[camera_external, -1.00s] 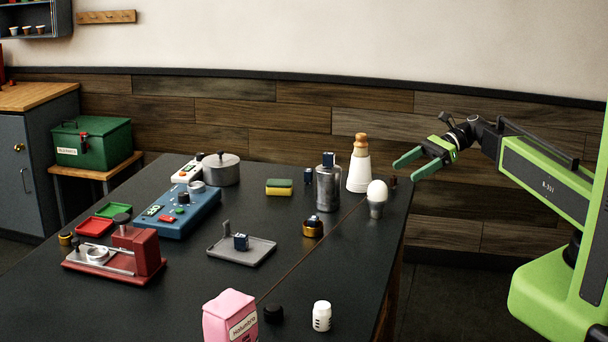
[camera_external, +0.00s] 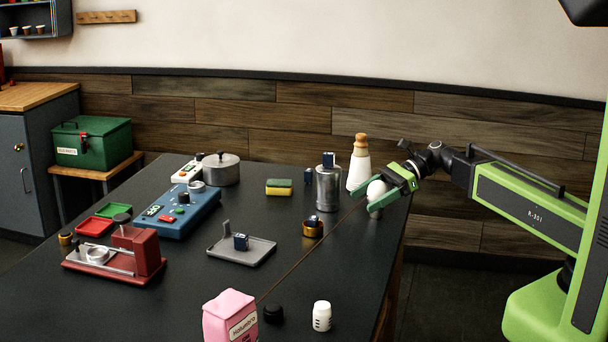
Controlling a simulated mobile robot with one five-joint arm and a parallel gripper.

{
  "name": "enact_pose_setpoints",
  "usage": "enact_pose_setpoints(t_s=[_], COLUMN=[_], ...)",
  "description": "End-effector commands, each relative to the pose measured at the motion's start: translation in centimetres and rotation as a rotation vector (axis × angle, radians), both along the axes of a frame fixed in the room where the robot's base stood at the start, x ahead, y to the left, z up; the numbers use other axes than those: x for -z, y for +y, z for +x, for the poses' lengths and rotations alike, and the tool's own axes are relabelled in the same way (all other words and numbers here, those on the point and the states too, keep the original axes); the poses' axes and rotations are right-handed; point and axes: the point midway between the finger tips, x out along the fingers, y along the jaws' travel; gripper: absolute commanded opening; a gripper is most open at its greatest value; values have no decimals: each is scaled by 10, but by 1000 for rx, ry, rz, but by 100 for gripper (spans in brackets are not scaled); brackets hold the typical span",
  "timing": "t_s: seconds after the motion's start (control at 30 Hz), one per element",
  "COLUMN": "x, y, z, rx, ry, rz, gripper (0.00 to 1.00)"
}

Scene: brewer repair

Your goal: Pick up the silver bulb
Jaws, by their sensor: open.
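The bulb (camera_external: 375,189) stands upright near the right edge of the dark table, with a white globe on top and a grey, silvery base (camera_external: 376,210). My gripper (camera_external: 358,190) is open, its green fingers reaching left at the height of the globe. The fingers overlap the globe in the picture and hide part of it. I cannot tell whether they touch it or whether it lies fully between them.
A white bottle with a wooden top (camera_external: 359,168) stands just behind the bulb. A grey metal canister (camera_external: 328,188) stands to its left, close to the fingertips. A brass ring-shaped piece (camera_external: 313,231) sits nearer the front. The table (camera_external: 340,265) is clear in front of the bulb.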

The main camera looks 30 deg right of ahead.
Motion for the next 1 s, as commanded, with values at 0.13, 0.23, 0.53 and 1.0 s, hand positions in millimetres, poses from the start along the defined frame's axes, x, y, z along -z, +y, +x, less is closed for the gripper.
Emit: enact_pose_setpoints(t_s=[0.13, 0.23, 0.53, 1.0], x=[0, 0, 0, -3], y=[1, 1, 1, 1], z=[0, 0, 0, 0], rx=[1, 1, 1, 1], ry=[1, 1, 1, 0], rz=[0, 0, 0, 0], gripper=[75, 69, 29, 5])
